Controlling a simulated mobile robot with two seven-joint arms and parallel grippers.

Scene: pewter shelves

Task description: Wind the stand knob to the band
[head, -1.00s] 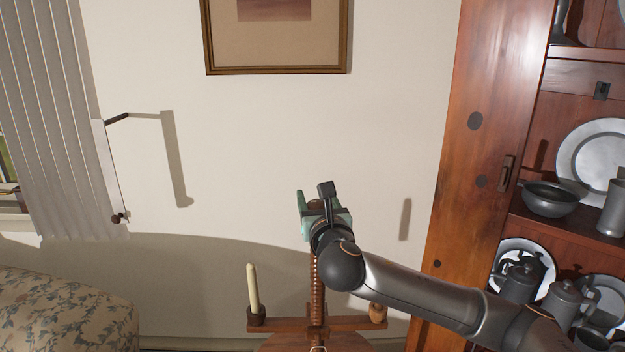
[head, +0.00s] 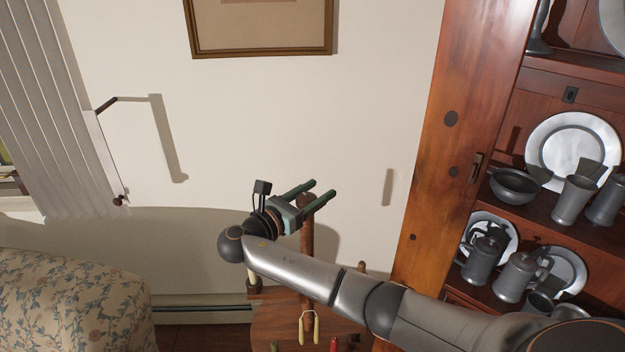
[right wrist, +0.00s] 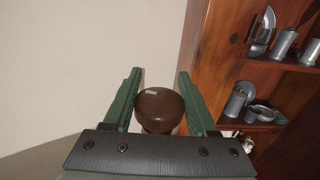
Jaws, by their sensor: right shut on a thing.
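The stand knob (right wrist: 158,112) is a round dark brown knob with a small pale mark, seen in the right wrist view between my right gripper's two green fingers. My right gripper (head: 320,188) is shut on it, at the top of the stand's upright wooden post (head: 307,242). The fingers reach past the knob on both sides. In the head view the gripper body hides part of the knob. My right forearm hides most of the stand's crossbar. I cannot make out the band. My left gripper is not in view.
A round wooden top (head: 270,325) below holds a joined pair of yellow candles (head: 308,326). A wooden cupboard (head: 445,150) with pewter plates and mugs stands on the right. A floral sofa (head: 75,300) is at the lower left. The wall behind is bare near the knob.

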